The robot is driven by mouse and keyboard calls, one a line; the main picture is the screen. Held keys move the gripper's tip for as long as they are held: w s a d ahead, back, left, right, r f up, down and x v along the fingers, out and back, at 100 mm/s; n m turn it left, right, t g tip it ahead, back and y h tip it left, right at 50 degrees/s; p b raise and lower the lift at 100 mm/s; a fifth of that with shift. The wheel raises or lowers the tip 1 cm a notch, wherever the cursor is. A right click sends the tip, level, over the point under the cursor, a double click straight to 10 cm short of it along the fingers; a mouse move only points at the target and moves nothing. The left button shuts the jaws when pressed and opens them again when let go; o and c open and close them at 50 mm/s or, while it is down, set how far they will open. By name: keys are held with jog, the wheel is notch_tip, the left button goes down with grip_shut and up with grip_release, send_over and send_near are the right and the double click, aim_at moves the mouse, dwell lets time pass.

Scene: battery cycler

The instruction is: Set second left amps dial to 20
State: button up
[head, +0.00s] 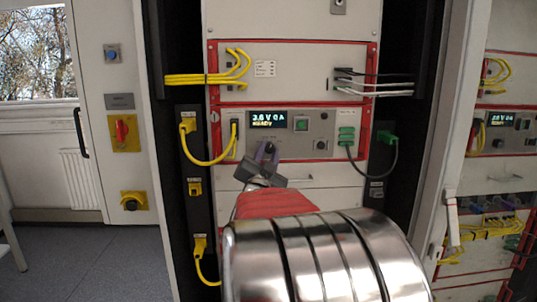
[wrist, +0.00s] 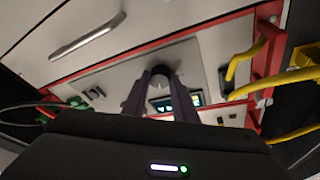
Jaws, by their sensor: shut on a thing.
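The cycler panel (head: 290,148), framed in red, has a lit display (head: 267,119) that reads 3.6 V 0 A, with a smaller yellow line below it that looks like standby. My gripper (head: 265,153) is at the panel, just below the display. In the wrist view, my gripper's two fingers (wrist: 161,80) are shut on a dark round dial (wrist: 160,70). The display also shows behind the fingers (wrist: 165,103). In the head view the fingers mostly hide the dial, and its pointer and scale cannot be read.
A green button (head: 301,124) and a small dark knob (head: 322,145) sit right of the display. A yellow cable (head: 207,163) loops at the left and a black cable with green plugs (head: 388,138) at the right. A drawer handle (wrist: 87,36) is close by.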

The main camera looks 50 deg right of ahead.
jog(key=shift+f, duration=0.2)
jog(key=o, duration=1)
jog(key=shift+r, duration=0.1)
jog(key=shift+o, duration=0.2)
jog(key=v, duration=1.3)
jog(key=shift+a, duration=0.35)
